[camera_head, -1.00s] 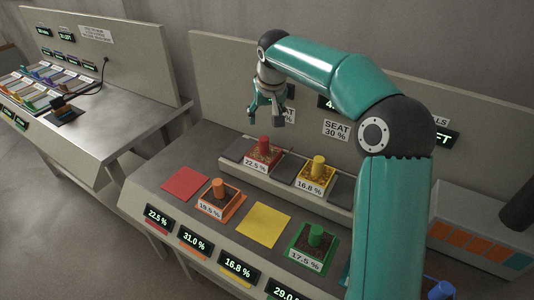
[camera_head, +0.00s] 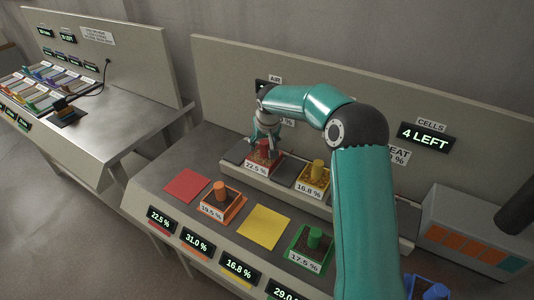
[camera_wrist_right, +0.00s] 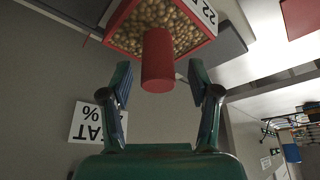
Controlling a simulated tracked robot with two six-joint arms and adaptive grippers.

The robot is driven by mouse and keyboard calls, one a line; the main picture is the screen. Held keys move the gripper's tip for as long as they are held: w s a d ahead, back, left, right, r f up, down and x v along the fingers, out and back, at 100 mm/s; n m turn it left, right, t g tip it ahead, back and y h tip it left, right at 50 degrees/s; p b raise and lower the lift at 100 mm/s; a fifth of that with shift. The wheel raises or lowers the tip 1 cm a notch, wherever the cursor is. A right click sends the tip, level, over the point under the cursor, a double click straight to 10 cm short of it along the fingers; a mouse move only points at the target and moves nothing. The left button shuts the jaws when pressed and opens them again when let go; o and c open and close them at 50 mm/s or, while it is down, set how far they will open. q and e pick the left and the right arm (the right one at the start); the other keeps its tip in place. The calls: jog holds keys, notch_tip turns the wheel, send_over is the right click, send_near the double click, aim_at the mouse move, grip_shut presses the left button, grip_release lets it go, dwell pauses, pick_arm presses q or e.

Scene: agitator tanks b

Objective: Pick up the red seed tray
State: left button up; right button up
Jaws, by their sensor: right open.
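The red seed tray (camera_head: 254,168) stands on the raised shelf, with a label reading 22.5 % on its front. In the right wrist view the red tray (camera_wrist_right: 196,49) holds round tan seeds, and a red upright knob (camera_wrist_right: 157,62) rises from its middle. My right gripper (camera_head: 264,140) is just above the tray, around the top of the knob. In the right wrist view the right gripper (camera_wrist_right: 158,80) is open, with one finger on each side of the knob's end and gaps between. My left gripper is not in view.
A yellow tray (camera_head: 311,191) stands close to the right on the shelf. Below are a bare red pad (camera_head: 186,185), an orange tray (camera_head: 221,208), a yellow pad (camera_head: 264,226) and a green tray (camera_head: 311,246). A grey back panel (camera_head: 220,80) rises behind the shelf.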

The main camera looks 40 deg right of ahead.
jog(key=shift+c, duration=0.3)
grip_shut()
jog(key=shift+w+r, duration=0.1)
jog(key=shift+r, duration=0.05)
dwell(0.3)
